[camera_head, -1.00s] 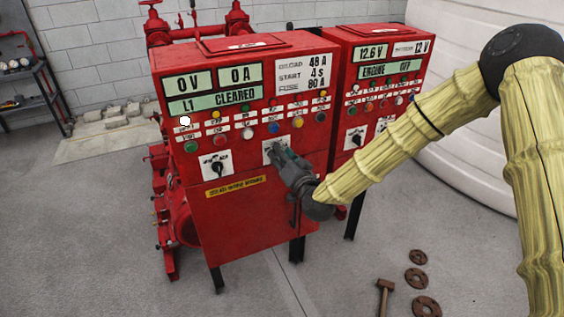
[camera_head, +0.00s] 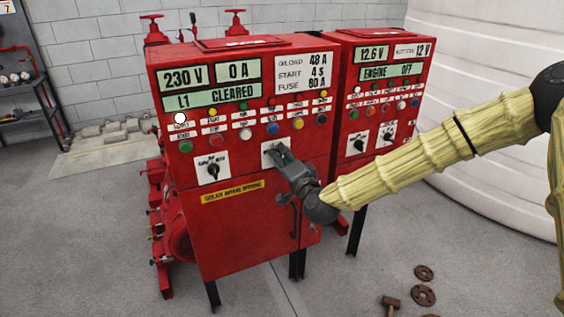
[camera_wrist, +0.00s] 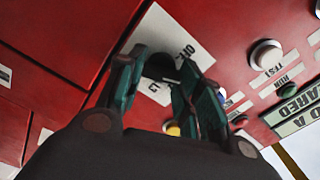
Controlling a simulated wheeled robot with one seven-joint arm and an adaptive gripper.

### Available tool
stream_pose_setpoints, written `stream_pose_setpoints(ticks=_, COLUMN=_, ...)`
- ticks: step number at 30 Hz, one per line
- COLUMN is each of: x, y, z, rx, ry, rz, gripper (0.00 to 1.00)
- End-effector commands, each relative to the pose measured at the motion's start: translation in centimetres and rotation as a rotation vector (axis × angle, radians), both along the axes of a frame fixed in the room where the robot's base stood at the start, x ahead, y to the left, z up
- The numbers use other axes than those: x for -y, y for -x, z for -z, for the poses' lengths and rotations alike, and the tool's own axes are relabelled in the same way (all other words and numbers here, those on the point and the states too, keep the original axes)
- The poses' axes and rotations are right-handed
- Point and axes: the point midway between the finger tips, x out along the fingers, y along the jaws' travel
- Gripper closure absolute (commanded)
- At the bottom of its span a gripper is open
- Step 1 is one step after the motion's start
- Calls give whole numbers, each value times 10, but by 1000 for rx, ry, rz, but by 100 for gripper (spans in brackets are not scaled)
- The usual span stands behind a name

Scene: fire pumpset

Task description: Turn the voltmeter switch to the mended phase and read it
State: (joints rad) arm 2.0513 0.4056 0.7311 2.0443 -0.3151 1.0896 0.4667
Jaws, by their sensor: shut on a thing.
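My gripper (camera_head: 283,156) is at the right rotary switch on the left red panel, with its fingers shut on the dark switch knob (camera_wrist: 160,67). The knob sits on a white label plate (camera_wrist: 186,33), and part of its lettering shows. The fingers hide most of the knob in the head view. The voltmeter display (camera_head: 184,77) at the panel's upper left reads 230 V. The display beside it (camera_head: 238,70) reads 0 A. The green strip below (camera_head: 212,97) reads L1 CLEARED.
A second rotary switch (camera_head: 212,169) is left of my gripper, with coloured buttons and lamps above. A second red panel (camera_head: 345,190) stands to the right, showing 12.6 V and ENGINE OFF.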

Motion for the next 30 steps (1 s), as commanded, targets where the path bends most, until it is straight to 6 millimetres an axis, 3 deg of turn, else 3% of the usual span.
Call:
stream_pose_setpoints(ticks=10, x=1, y=-1, z=1, rx=-2, ry=-2, rz=4, gripper=88)
stream_pose_setpoints(ticks=11, x=1, y=-1, z=1, rx=-2, ry=-2, rz=4, gripper=63)
stream_pose_setpoints(ticks=14, x=1, y=-1, z=1, rx=-2, ry=-2, rz=3, gripper=45)
stream_pose_setpoints(ticks=15, x=1, y=0, z=1, rx=-2, ry=-2, rz=3, gripper=43)
stream_pose_setpoints(ticks=25, x=1, y=1, z=0, rx=-2, ry=-2, rz=1, gripper=43)
stream_pose_setpoints(ticks=30, x=8, y=14, z=0, rx=-2, ry=-2, rz=1, gripper=43)
